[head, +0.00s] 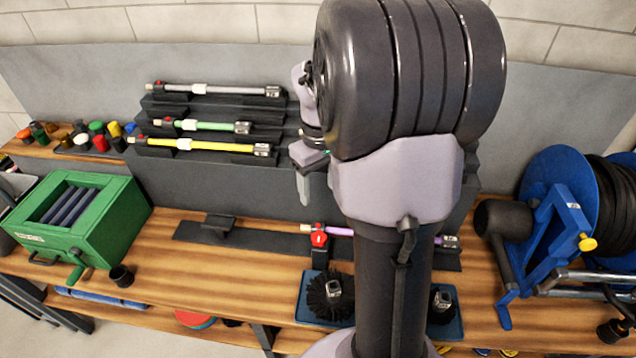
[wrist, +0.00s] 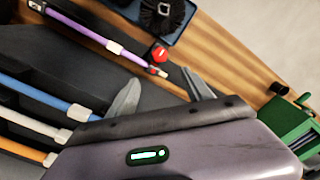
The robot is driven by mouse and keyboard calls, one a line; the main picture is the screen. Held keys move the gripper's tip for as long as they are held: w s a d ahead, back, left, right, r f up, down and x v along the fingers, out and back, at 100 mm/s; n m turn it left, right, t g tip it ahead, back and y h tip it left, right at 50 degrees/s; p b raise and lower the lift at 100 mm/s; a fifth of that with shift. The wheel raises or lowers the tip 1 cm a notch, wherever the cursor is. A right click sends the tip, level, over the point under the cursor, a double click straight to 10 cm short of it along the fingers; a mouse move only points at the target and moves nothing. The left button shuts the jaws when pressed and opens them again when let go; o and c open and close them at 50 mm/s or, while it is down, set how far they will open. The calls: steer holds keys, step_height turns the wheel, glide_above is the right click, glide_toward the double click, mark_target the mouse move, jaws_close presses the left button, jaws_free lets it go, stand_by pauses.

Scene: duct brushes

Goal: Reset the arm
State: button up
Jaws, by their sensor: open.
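My gripper (head: 304,188) hangs in front of the stepped rack in the head view, partly hidden by my own arm. In the wrist view its two fingers (wrist: 162,92) are spread apart with nothing between them. A purple rod (head: 340,231) lies in a low dark holder on the bench, its middle hidden by my arm. It also shows in the wrist view (wrist: 92,37), beyond the fingers and apart from them. A red clamp knob (head: 319,239) sits at its left end.
The rack (head: 220,108) carries pale, green and yellow rods; the wrist view shows a blue rod (wrist: 35,94) and others. A green box (head: 85,215) stands left, a blue hose reel (head: 560,190) right. A black brush (head: 331,296) sits on a blue tray.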

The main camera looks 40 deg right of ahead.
steer(key=s+a+r+m+t+y+b, duration=0.1)
steer(key=s+a+t+b, duration=0.2)
steer(key=a, duration=1)
steer(key=s+a+m+t+y+b, duration=0.1)
steer(key=s+a+m+t+b, duration=0.1)
steer(key=s+a+b, duration=0.3)
steer(key=s+a, duration=0.4)
steer(key=a, duration=0.4)
steer(key=shift+a+r+t, duration=0.2)
steer(key=shift+r+t, duration=0.15)
steer(key=shift+t, duration=0.05)
steer(key=shift+s+d, duration=0.1)
